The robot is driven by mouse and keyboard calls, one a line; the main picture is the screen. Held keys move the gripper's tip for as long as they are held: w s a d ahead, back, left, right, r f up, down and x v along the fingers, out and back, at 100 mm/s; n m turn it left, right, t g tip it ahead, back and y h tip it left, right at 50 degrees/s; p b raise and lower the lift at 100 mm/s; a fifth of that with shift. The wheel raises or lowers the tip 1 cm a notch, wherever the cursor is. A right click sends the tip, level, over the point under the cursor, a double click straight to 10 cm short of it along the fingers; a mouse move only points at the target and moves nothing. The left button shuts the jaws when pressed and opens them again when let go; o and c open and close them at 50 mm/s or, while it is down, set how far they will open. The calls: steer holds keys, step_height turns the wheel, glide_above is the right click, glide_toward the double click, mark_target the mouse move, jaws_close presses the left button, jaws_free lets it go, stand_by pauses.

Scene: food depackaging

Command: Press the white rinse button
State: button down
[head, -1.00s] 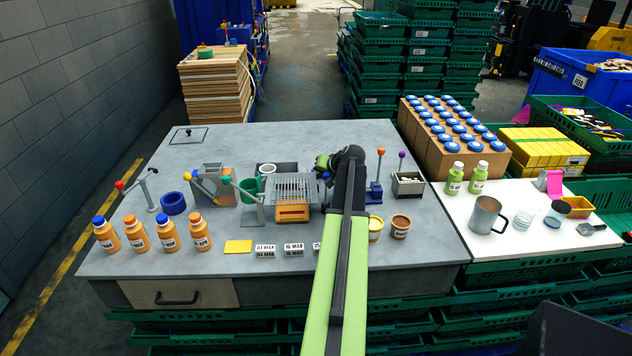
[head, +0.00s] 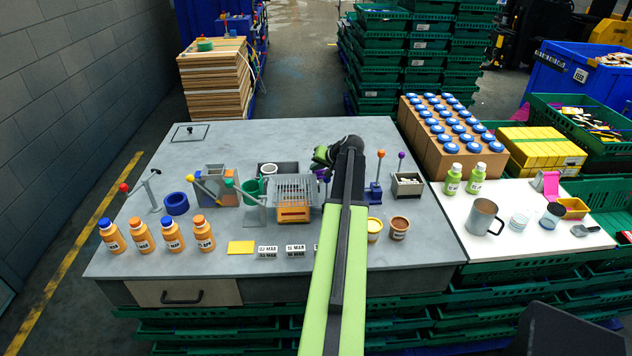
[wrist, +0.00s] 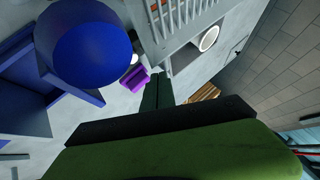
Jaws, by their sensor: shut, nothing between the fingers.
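My gripper (head: 321,157) is beyond the slatted grey rack, at its right end, with my arm reaching over the worktop. In the wrist view its dark fingers (wrist: 158,88) are together with nothing between them. They point at the worktop beside a small purple block (wrist: 133,79). A small pale spot shows by that block, partly behind the large blue round part (wrist: 88,42); I cannot tell whether it is the white rinse button. I cannot make out the button in the head view, where my arm hides part of the worktop.
The slatted rack (head: 295,188) stands close to my gripper, over an orange box (head: 293,213). A white ring (head: 268,170) sits in a dark recess behind it. Lever stands with an orange knob (head: 381,154) and a purple knob (head: 402,155) rise to the right. The back left worktop is mostly clear.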

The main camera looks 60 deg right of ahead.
steer(key=shift+d+r, duration=0.1)
steer(key=shift+r+n+p, duration=0.35)
steer(key=shift+n+p, duration=0.15)
steer(key=shift+p, duration=0.15)
steer(key=s+d+r+n+g+y+p, duration=0.1)
steer(key=s+r+n+g+y+p, duration=0.2)
steer(key=r+n+p, duration=0.5)
steer(key=n+g+y+p, duration=0.1)
steer(key=n+g+p, duration=0.1)
steer(key=n+p, duration=0.4)
steer(key=shift+s+d+n+g+y, duration=0.15)
steer(key=shift+d+n+g+y, duration=0.2)
steer(key=shift+n, duration=2.15)
steer(key=b+x, duration=0.9)
steer(key=d+b+x, duration=0.1)
steer(key=b+x, duration=0.3)
steer(key=shift+s+f+b, duration=0.1)
steer(key=shift+f+b, duration=0.25)
steer(key=shift+f, duration=0.2)
steer(key=shift+r, duration=0.1)
